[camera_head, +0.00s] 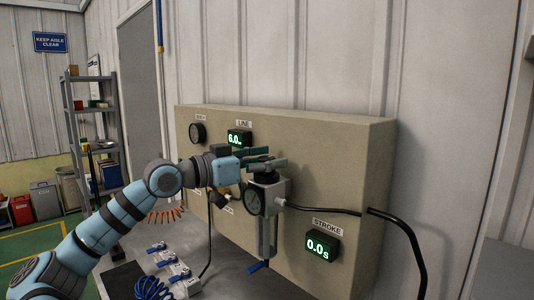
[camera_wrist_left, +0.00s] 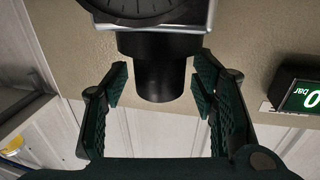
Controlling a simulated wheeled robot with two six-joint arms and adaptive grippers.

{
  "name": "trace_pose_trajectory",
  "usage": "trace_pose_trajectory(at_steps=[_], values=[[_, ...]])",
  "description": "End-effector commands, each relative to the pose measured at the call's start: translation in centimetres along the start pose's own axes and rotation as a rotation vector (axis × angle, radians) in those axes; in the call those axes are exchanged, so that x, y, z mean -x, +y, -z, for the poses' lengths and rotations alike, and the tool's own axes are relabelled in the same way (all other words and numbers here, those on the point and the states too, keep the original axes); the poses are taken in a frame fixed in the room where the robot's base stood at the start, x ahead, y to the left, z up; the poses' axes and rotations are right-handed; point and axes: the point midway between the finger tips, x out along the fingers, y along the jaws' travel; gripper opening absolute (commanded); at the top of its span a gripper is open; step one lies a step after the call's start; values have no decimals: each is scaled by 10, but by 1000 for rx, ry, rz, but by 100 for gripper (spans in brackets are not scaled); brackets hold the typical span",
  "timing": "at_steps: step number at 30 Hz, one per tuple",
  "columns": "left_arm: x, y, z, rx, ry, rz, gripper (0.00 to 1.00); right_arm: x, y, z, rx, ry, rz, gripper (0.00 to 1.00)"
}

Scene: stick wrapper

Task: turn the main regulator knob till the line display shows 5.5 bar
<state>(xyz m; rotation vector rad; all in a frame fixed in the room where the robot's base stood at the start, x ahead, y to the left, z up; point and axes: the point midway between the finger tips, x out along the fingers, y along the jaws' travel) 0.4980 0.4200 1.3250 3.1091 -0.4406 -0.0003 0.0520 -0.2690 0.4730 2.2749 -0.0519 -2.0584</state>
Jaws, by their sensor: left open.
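The main regulator (camera_head: 270,197) is on the beige panel, with a round gauge (camera_head: 253,201) on its front. Its black knob (camera_head: 265,177) is on top and is partly hidden by my left gripper (camera_head: 268,162). In the left wrist view the dark knob (camera_wrist_left: 160,78) lies between the two green fingers of my left gripper (camera_wrist_left: 160,88). The gripper is open, with a gap visible on each side of the knob. The line display (camera_head: 239,138) reads 6.0 in green; its last part is small. Part of a green display (camera_wrist_left: 304,98) also shows in the left wrist view. My right gripper is out of view.
A stroke display (camera_head: 320,245) reads 0.0 s at the panel's lower right. A black hose (camera_head: 325,210) runs right from the regulator. Blue-handled valves (camera_head: 172,262) and a coiled blue hose (camera_head: 153,288) are low in front. A shelf (camera_head: 100,135) stands far left.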

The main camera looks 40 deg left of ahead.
Motion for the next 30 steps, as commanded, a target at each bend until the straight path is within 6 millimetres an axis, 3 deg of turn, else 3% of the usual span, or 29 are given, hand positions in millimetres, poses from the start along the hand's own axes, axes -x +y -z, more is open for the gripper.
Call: trace_pose_trajectory(at_steps=[3,12,22,30], values=[[0,0,-1,0,0,0,53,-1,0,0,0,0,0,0],[0,0,-1,0,-1,0,5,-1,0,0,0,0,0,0],[0,0,-1,-4,-4,45,4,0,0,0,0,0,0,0],[0,2,2,-5,2,194,4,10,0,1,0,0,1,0]])
